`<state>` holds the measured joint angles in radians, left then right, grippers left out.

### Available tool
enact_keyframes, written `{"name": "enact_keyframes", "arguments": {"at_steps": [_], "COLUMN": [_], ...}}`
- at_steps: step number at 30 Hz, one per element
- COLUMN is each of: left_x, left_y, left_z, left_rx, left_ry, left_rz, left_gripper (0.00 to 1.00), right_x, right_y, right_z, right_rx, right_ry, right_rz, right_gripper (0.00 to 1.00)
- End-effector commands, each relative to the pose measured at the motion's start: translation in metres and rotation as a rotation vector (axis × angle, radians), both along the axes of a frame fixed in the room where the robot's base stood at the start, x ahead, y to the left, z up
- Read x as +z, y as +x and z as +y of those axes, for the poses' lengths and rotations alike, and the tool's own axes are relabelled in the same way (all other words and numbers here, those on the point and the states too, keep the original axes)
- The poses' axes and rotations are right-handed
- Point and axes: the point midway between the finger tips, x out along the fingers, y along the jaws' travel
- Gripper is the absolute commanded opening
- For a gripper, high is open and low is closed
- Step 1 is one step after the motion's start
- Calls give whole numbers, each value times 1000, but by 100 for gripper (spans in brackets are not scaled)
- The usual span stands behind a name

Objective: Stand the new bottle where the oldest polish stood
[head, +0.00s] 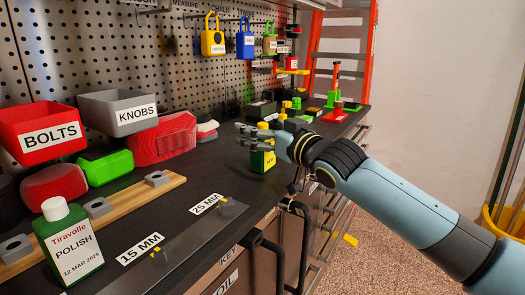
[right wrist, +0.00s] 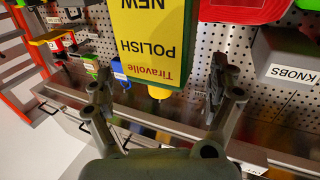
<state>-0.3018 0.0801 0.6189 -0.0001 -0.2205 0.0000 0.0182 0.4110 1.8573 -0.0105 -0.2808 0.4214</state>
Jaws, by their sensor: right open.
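The new polish bottle (head: 262,160), dark green with a yellow label and yellow cap, stands on the dark worktop in the head view. In the right wrist view its label (right wrist: 150,35) reads "Tiravolle POLISH NEW" upside down. My right gripper (head: 258,136) is at this bottle's upper part. Its fingers are open, one on each side of the bottle in the wrist view (right wrist: 160,70); I cannot tell whether they touch it. A green polish bottle (head: 70,243) with a cream cap, dated 12 MAR 2025, stands at the front left. My left gripper is not in view.
A red BOLTS bin (head: 45,115) and grey KNOBS bin (head: 117,97) hang above red and green blocks. A wooden strip with metal nuts (head: 98,207) and a steel rule strip (head: 170,250) lie near the front. Padlocks (head: 213,42) hang behind. Small items crowd the far end.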

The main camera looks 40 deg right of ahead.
Motion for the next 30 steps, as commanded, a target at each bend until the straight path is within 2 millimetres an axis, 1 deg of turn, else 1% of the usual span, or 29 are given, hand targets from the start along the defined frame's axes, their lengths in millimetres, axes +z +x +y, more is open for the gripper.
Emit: {"name": "enact_keyframes", "arguments": {"at_steps": [3, 8, 11, 27, 29, 30], "left_x": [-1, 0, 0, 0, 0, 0], "left_y": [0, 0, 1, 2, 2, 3], "left_z": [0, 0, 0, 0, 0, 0], "left_rx": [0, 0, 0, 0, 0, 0], "left_ry": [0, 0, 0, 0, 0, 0], "left_rz": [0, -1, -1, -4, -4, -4], "left_gripper": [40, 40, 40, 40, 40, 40], "right_x": [0, 0, 0, 0, 0, 0], "right_y": [5, 5, 5, 5, 5, 5], "right_z": [0, 0, 0, 0, 0, 0], "right_rx": [1, 1, 1, 0, 1, 1], "right_ry": [0, 0, 0, -1, -1, -1], "right_rz": [0, 1, 1, 1, -1, -1], "right_gripper": [91, 91, 79, 8, 2, 2]}}
